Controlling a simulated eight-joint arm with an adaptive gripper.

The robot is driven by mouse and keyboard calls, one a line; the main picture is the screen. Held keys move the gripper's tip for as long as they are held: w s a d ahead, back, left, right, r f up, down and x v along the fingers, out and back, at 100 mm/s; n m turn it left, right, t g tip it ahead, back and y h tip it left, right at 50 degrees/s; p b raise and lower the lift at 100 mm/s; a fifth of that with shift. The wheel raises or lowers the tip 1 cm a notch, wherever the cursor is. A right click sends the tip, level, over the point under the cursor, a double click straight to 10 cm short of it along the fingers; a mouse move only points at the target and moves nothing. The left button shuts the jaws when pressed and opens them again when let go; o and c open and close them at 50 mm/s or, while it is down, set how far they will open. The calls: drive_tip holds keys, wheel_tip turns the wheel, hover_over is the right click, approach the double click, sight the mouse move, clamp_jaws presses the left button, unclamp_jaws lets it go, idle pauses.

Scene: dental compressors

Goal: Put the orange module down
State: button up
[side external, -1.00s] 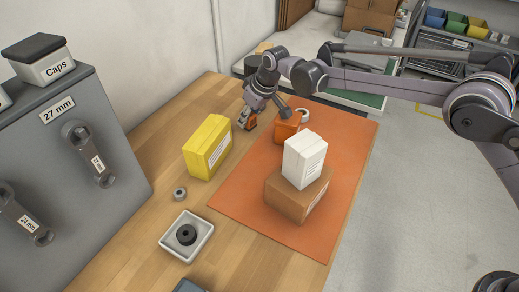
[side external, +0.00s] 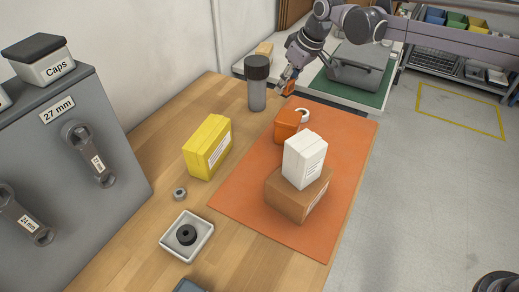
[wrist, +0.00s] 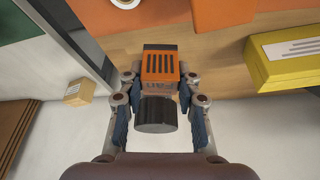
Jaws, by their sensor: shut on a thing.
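The orange module (wrist: 160,66), a small block with dark slots on its face, sits between the fingers of my gripper (wrist: 157,88) in the wrist view. In the side view my gripper (side external: 286,83) is at the far end of the bench, with a bit of the orange module (side external: 290,88) showing beside its fingers. My gripper is shut on the module. The height above the surface is hard to judge. A dark cylinder (wrist: 157,114) shows just below the module in the wrist view; I cannot tell whether they touch.
A dark-capped bottle (side external: 257,85) stands left of my gripper. An orange mat (side external: 245,195) carries an orange box (side external: 287,125), a white ring (side external: 303,115) and a white box (side external: 304,160) on a brown box (side external: 290,198). A yellow box (side external: 207,148) stands left of the mat, on bare wood.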

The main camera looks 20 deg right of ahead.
drive_tip(key=shift+s+d+r, duration=0.1)
drive_tip(key=shift+d+r, duration=0.1)
drive_tip(key=shift+d, duration=0.1)
drive_tip(key=shift+s+a+r, duration=0.1)
drive_tip(key=shift+s+a, duration=0.1)
drive_tip(key=s+a+n+g+y, duration=0.2)
drive_tip(key=s+a+n, duration=0.4)
drive_tip(key=s+a, duration=1.1)
drive_tip(key=s+a+f+n+g, duration=0.1)
drive_tip(key=s+a+n, duration=0.15)
drive_tip(key=s, duration=0.75)
drive_tip(key=s+a+n+g, duration=0.1)
drive_tip(key=s+n, duration=0.2)
drive_tip(key=s, duration=0.7)
drive_tip(key=shift+w+f, duration=0.15)
drive_tip(key=shift+f, duration=4.7)
drive_tip(key=o, duration=1.2)
drive_tip(key=shift+f, duration=0.15)
drive_tip(key=shift+c, duration=0.2)
